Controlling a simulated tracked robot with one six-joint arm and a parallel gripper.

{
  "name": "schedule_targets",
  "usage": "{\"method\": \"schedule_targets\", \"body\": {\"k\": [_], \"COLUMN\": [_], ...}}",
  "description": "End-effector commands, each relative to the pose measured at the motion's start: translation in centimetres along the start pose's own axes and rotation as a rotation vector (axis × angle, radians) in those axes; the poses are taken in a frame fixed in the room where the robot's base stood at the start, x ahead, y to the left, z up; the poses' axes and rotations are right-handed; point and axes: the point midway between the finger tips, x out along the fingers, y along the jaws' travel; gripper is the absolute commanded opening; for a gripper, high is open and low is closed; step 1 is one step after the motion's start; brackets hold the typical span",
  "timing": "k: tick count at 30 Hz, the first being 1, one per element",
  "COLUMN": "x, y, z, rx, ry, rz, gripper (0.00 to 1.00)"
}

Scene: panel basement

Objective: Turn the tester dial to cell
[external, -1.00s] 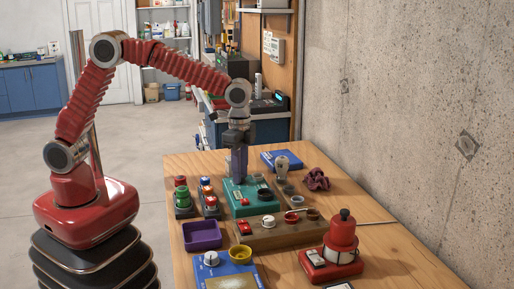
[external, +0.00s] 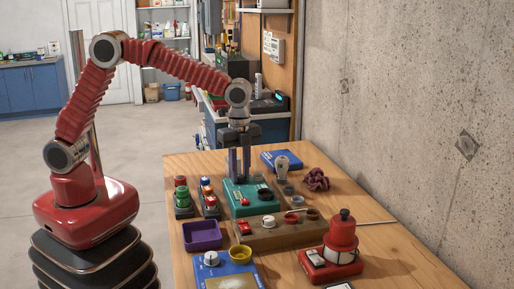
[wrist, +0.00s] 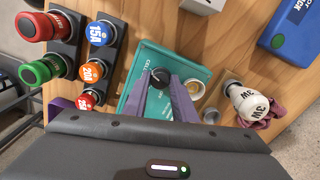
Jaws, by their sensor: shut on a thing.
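The tester is a teal box (external: 238,204) on the wooden table, and the teal box (wrist: 128,104) also shows in the wrist view with the word CELL printed on its left part. Its dial is a round black knob (wrist: 159,76). My gripper (external: 239,180) points straight down over the tester's back left part. In the wrist view the purple fingers of my gripper (wrist: 162,84) stand on either side of the knob and are shut on it. Which mark the dial points to cannot be made out.
Red and green terminals (external: 182,196) and numbered fuses (wrist: 101,33) stand to the left. A white bulb (wrist: 250,103) stands to the right. A wooden block with sockets (external: 258,236), a purple tray (external: 202,236) and a red lamp unit (external: 341,240) lie nearer the camera.

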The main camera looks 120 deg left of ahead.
Motion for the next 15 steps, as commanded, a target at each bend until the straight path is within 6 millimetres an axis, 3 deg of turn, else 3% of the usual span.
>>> {"method": "schedule_targets", "body": {"k": [8,9,15], "x": [-0.2,-0.2,-0.11], "y": [-0.14,-0.14,-0.08], "z": [-0.16,-0.16,-0.09], "rx": [-0.001,-0.001,-0.002], "ry": [0.005,0.005,0.003], "rz": [-0.006,-0.006,-0.003], "gripper": [0.02,0.27,0.41]}}
